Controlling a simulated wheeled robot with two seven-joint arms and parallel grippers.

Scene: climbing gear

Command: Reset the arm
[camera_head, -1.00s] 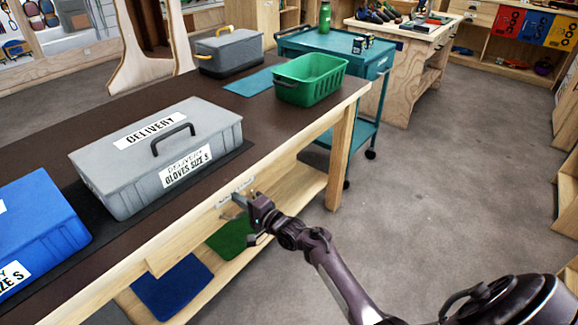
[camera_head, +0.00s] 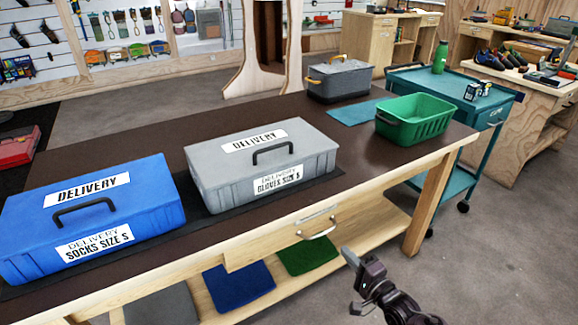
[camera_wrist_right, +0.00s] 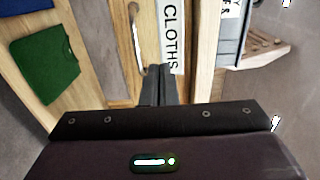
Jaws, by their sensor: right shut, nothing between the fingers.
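My right gripper (camera_head: 352,282) is in front of the table's front edge at the lower right of the head view, below and right of the drawer handle (camera_head: 318,232). In the right wrist view its fingers (camera_wrist_right: 158,85) are together with nothing between them. The handle (camera_wrist_right: 137,40) and a label reading CLOTHS (camera_wrist_right: 171,40) appear beyond the fingertips. The gripper looks apart from the handle. My left gripper is not in view.
On the table (camera_head: 370,165) stand a blue delivery box (camera_head: 150,200), a grey delivery box (camera_head: 215,170), a green basket (camera_head: 415,130) and a grey toolbox (camera_head: 345,85). Folded cloths (camera_head: 240,284) lie on the lower shelf. A teal cart (camera_head: 405,80) stands behind.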

